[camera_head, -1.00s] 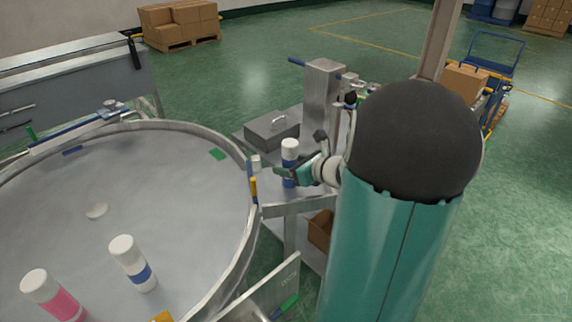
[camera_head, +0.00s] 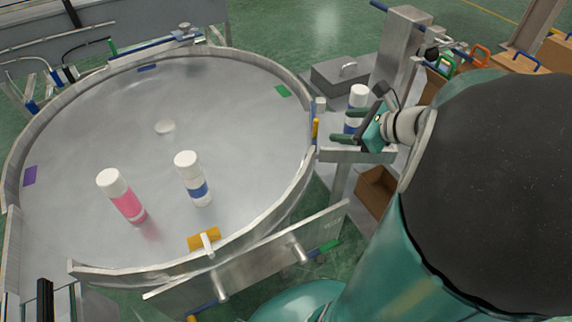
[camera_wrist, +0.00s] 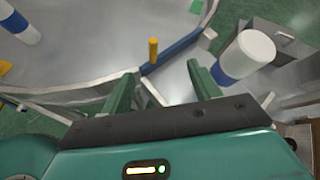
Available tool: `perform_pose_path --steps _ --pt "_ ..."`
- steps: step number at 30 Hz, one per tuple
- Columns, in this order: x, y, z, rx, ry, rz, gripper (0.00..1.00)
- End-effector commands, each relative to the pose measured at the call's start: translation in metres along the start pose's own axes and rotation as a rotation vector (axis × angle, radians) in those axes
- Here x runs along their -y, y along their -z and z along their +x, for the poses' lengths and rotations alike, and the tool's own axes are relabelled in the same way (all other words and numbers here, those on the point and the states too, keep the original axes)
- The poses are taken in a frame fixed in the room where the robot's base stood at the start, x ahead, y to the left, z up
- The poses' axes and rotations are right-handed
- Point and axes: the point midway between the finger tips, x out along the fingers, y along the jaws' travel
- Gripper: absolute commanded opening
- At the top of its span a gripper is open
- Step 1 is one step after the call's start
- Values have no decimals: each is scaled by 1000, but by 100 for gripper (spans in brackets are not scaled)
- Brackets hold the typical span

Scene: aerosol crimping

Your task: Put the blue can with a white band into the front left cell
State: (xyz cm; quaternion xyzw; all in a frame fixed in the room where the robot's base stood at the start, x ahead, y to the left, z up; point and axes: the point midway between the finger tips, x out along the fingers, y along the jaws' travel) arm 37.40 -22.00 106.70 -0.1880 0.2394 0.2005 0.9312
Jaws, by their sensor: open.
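A can with a white cap and blue on its body (camera_head: 358,96) stands upright on the metal stand beside the round table. It also shows at upper right in the wrist view (camera_wrist: 241,60), to the right of the right finger, outside the jaws. My gripper (camera_head: 343,126) is open and empty beside this can; its two green fingers show in the wrist view (camera_wrist: 160,82). A white-capped can with a blue band (camera_head: 193,180) stands on the round table, partly shown at upper left in the wrist view. I cannot make out a front left cell.
The round metal table (camera_head: 240,110) has a raised rim. A pink can (camera_head: 122,196) and a small white disc (camera_head: 165,127) are on it. A grey lidded box (camera_head: 345,75) and a metal column (camera_head: 400,45) stand behind the can. A brown bin (camera_head: 376,190) sits below the stand.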

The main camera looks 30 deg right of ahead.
Motion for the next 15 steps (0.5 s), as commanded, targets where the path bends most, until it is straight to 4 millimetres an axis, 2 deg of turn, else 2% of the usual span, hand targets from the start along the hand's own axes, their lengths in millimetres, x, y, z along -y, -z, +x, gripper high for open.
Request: perform_pose_path --steps 1,6,9,15 --pt "-25 -19 10 -26 -79 -153 62" --pt "-103 -54 21 -109 -323 -700 62" --pt "-141 -66 18 -137 -446 -1031 62" --pt "-193 -81 0 -167 -632 -1706 62"
